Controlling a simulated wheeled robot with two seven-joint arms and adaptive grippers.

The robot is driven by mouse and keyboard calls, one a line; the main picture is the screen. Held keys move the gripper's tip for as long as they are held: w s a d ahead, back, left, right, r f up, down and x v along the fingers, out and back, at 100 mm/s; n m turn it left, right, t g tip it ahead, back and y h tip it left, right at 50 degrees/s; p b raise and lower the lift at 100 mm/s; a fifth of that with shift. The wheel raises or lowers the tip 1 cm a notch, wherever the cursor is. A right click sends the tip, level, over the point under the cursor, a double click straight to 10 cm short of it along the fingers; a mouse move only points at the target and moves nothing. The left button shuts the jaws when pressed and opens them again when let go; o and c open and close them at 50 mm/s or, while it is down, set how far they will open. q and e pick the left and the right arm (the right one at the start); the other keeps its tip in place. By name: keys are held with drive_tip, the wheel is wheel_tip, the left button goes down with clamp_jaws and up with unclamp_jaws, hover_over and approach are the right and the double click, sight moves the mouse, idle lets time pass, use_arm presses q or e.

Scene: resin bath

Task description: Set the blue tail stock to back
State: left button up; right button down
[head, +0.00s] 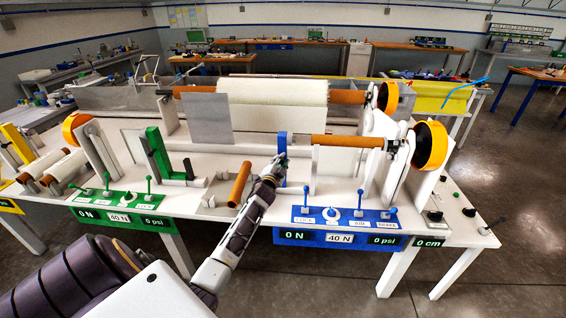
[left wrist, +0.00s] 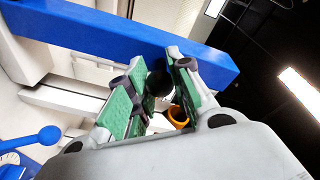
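The blue tail stock (head: 282,146) is an upright blue post on the white bench, behind the blue control panel (head: 335,216). In the left wrist view it is a broad blue bar (left wrist: 90,28) running diagonally across the top. My left gripper (head: 278,162) is close against the post's near side in the head view. In the left wrist view its green-padded fingers (left wrist: 155,62) are apart, with their tips overlapping the bar. I cannot tell whether they touch it. The tail stock's foot is partly hidden by my gripper. My right gripper is not in view.
A brown tube (head: 239,184) lies on the bench left of my left forearm. A green tail stock (head: 158,155) stands farther left. A brown roller (head: 347,141) runs right of the post to a yellow wheel (head: 430,146). A large cream roll (head: 275,98) is behind.

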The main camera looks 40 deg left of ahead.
use_arm(q)
drive_tip(key=o, duration=0.5)
drive_tip(key=shift+s+a, duration=0.25)
drive_tip(key=shift+a, duration=0.1)
drive_tip(key=shift+w+d, duration=0.1)
drive_tip(key=shift+d, duration=0.1)
drive_tip(key=shift+v, duration=6)
